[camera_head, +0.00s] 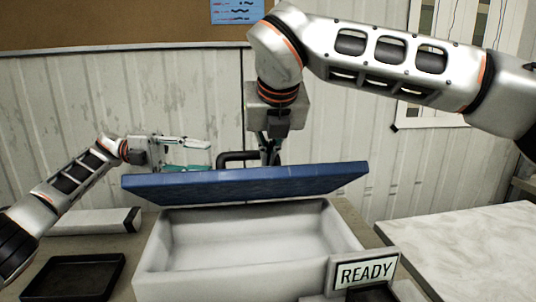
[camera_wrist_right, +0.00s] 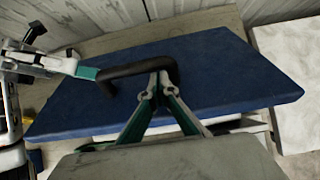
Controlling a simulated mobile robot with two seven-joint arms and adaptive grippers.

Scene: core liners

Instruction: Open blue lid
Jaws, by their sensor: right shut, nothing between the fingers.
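The blue lid (camera_head: 250,183) is raised and tilted above the white box (camera_head: 345,240), whose empty inside shows under it. Its black handle (camera_head: 238,156) stands on the lid's far face; it also shows in the right wrist view (camera_wrist_right: 135,70). My right gripper (camera_head: 270,160) is shut with nothing between its fingers. Its fingertips (camera_wrist_right: 158,82) are at the handle; I cannot tell if they touch it. My left gripper (camera_head: 188,155) is open behind the lid's left part. One of its teal fingertips (camera_wrist_right: 87,73) lies close to the handle's left end.
A READY sign (camera_head: 365,273) stands at the box's front right corner. A black tray (camera_head: 75,276) lies at the front left. A pale slab surface (camera_head: 465,245) lies to the right. A corrugated wall (camera_head: 110,100) stands behind.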

